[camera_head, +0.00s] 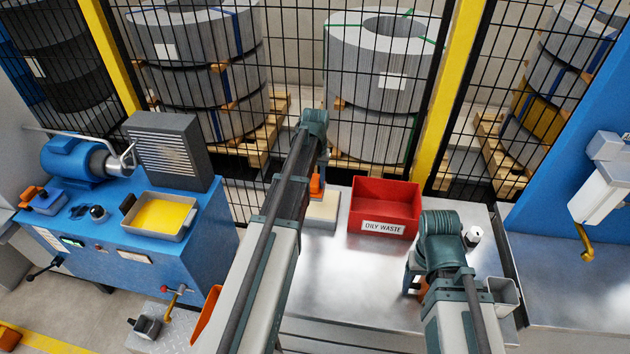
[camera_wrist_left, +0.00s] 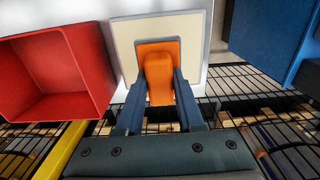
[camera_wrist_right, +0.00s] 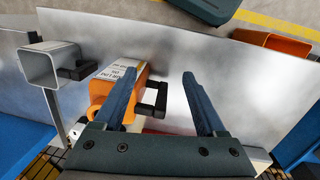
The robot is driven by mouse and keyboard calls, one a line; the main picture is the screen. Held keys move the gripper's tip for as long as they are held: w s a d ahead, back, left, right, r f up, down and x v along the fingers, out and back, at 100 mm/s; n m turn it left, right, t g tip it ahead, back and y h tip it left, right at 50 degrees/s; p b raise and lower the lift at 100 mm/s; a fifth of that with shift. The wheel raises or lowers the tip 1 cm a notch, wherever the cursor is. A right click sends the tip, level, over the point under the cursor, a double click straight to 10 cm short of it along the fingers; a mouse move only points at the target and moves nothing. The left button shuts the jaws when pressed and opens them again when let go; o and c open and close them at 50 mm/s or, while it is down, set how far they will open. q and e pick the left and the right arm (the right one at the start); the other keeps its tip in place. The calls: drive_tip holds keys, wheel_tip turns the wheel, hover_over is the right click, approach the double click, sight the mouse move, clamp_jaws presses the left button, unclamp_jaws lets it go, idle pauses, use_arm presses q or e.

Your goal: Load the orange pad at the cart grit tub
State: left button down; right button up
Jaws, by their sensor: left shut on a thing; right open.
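My left gripper (camera_head: 316,178) is shut on the orange pad (camera_wrist_left: 158,72), whose broad end shows between the blue fingers in the left wrist view. The pad (camera_head: 317,187) is over a shallow, grey-rimmed tub with a cream fill (camera_head: 322,212), on the metal top beside the red bin. The tub also shows behind the pad in the left wrist view (camera_wrist_left: 122,40). I cannot tell whether the pad touches the fill. My right gripper (camera_wrist_right: 158,76) is open above the metal top, near an orange tool (camera_wrist_right: 101,92) with a white label and black handle.
The red OILY WASTE bin (camera_head: 384,208) stands right of the cream tub. A yellow-filled tray (camera_head: 160,216) sits on the blue machine at left. A square metal tube (camera_wrist_right: 52,70) stands near the orange tool. Black mesh fencing (camera_head: 300,60) closes off the back.

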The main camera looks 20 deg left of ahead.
sight(315, 192)
use_arm(q)
drive_tip(key=shift+f+b, duration=1.7)
drive_tip(key=shift+f, duration=0.35)
drive_tip(key=shift+f+b, duration=0.5)
drive_tip(key=shift+b, duration=0.05)
idle(0.5)
wheel_tip(315, 192, up, 7)
drive_tip(key=p, duration=0.7)
idle(0.8)
